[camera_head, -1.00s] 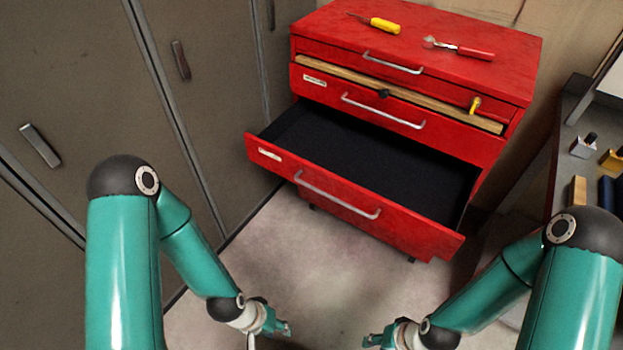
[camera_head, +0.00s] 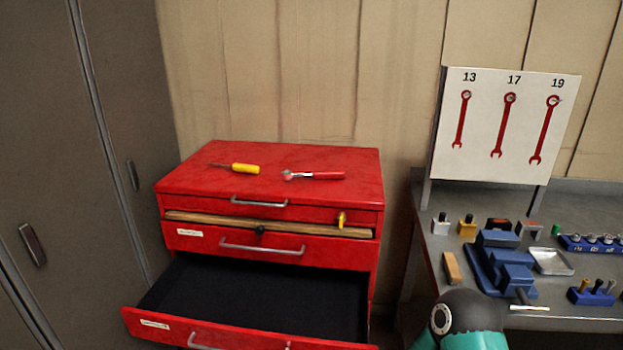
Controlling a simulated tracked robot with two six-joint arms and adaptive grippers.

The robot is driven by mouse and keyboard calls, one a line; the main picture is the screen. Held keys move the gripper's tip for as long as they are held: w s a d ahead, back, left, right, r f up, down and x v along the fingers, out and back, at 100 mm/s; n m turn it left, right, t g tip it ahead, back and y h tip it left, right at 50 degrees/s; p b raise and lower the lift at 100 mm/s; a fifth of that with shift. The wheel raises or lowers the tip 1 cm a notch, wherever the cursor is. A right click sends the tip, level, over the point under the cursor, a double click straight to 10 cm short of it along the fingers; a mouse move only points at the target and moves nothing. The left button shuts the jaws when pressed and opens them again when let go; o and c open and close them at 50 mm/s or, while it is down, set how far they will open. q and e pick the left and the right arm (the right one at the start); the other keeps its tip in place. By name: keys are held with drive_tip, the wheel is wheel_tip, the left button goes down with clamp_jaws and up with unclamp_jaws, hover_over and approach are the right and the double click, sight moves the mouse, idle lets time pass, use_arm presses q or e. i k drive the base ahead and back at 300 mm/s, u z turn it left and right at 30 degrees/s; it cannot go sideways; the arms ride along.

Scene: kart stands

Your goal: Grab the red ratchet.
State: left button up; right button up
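The red ratchet (camera_head: 314,176) has a red handle and a silver head. It lies on the top of the red tool cabinet (camera_head: 270,212), with its head to the left and its handle to the right. Neither of my grippers shows in the head view now. Only a dark joint and teal link of my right arm show at the bottom edge, well below and right of the ratchet.
A yellow screwdriver (camera_head: 237,168) lies left of the ratchet. The cabinet's lower drawer (camera_head: 135,317) stands open and looks empty. Grey lockers (camera_head: 75,150) stand on the left. A workbench with a blue vise (camera_head: 500,262) and a wrench board (camera_head: 503,160) is on the right.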

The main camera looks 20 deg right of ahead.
sight(287, 175)
drive_tip(key=u, duration=0.35)
drive_tip(key=i, duration=0.2)
drive_tip(key=z, duration=2.85)
drive_tip(key=k, duration=1.55)
drive_tip(key=u, duration=0.7)
drive_tip(key=i, duration=1)
